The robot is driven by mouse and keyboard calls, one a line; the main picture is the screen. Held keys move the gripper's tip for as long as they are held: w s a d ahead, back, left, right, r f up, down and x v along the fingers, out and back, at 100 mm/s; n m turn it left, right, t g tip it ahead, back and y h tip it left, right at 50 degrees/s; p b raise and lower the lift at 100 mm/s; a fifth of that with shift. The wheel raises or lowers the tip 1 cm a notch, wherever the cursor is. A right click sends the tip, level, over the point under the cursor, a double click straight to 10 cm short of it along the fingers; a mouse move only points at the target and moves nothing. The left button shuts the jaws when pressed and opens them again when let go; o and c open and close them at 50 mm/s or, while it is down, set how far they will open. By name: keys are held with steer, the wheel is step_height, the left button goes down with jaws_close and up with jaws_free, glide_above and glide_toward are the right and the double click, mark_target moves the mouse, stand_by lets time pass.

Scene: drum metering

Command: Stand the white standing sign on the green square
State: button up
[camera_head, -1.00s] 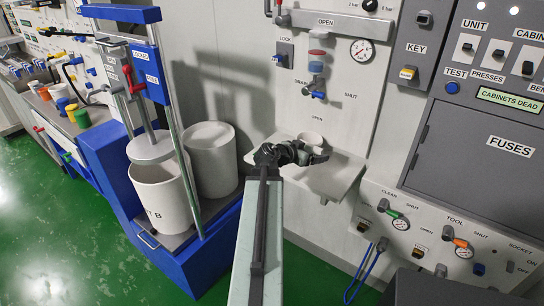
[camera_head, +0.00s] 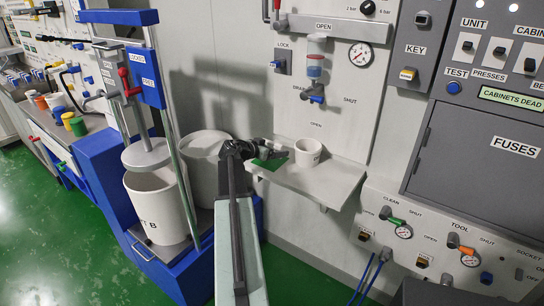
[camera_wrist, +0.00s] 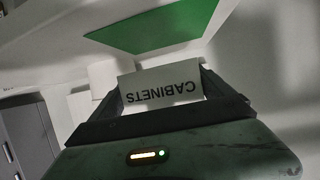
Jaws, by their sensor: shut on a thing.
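My gripper (camera_head: 268,150) is over the left part of the small grey wall shelf in the head view. In the wrist view its fingers are shut on the white standing sign (camera_wrist: 161,84), whose dark lettering reads CABINETS upside down. The sign cannot be made out in the head view. The green square (camera_head: 270,163) lies on the shelf, partly hidden by my gripper. It shows larger at the top of the wrist view (camera_wrist: 155,27), apart from the sign in the picture. The gap between sign and shelf is unclear.
A white cup (camera_head: 308,153) stands on the shelf (camera_head: 322,183) just right of my gripper. Left is a blue press frame (camera_head: 157,225) with a white drum (camera_head: 160,205). A gauge (camera_head: 359,55) and drain valve (camera_head: 315,95) are on the wall above.

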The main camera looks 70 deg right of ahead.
steer(key=shift+w+d, duration=0.35)
steer(key=shift+d, duration=0.15)
step_height(320, 180, down, 4)
steer(key=b, duration=0.4)
steer(key=shift+d, duration=0.1)
steer(key=shift+r, duration=0.2)
steer(key=shift+f, duration=0.15)
steer(key=o, duration=1.1)
steer(key=shift+o, duration=0.2)
